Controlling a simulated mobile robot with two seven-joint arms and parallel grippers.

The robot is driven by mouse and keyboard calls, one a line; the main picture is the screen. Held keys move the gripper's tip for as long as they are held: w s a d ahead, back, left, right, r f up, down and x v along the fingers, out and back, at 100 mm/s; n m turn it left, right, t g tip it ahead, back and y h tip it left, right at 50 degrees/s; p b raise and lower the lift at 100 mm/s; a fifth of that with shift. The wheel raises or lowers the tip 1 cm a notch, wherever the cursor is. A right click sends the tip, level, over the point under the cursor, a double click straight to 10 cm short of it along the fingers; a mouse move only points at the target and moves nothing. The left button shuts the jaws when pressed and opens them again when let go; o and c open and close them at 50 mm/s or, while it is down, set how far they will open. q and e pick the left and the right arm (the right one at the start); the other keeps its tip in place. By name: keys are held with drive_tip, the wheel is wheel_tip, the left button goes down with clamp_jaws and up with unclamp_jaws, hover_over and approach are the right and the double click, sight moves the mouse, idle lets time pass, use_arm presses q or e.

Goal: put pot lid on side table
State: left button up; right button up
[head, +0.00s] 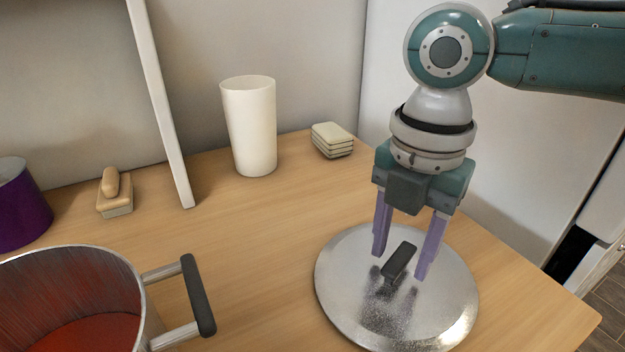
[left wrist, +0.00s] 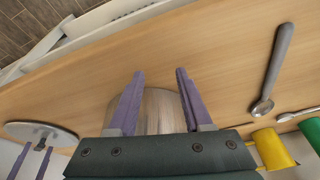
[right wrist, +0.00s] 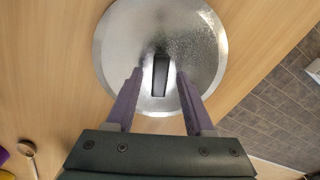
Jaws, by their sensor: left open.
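The pot lid (head: 345,300), a round silver disc with a black bar handle (head: 399,262), lies flat on the wooden tabletop (head: 240,270). My right gripper (head: 400,268) points down over it, open, with its purple fingers apart on either side of the handle. In the right wrist view the handle (right wrist: 160,76) shows between the fingertips with gaps on both sides. My left gripper (left wrist: 159,72) is open, seen only in its wrist view, with a streaked metallic round thing (left wrist: 160,112) behind its fingers. I see no separate side table.
A steel pot (head: 150,318) with red contents and a black-grip handle stands at the lower left. A white cup (head: 250,125), stacked pale blocks (head: 332,140) and a purple container (head: 18,205) stand toward the back. A ladle (left wrist: 277,65) and yellow cup (left wrist: 271,149) show in the left wrist view.

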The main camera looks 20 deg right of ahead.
sight(398, 258)
drive_tip(key=shift+r, duration=0.1)
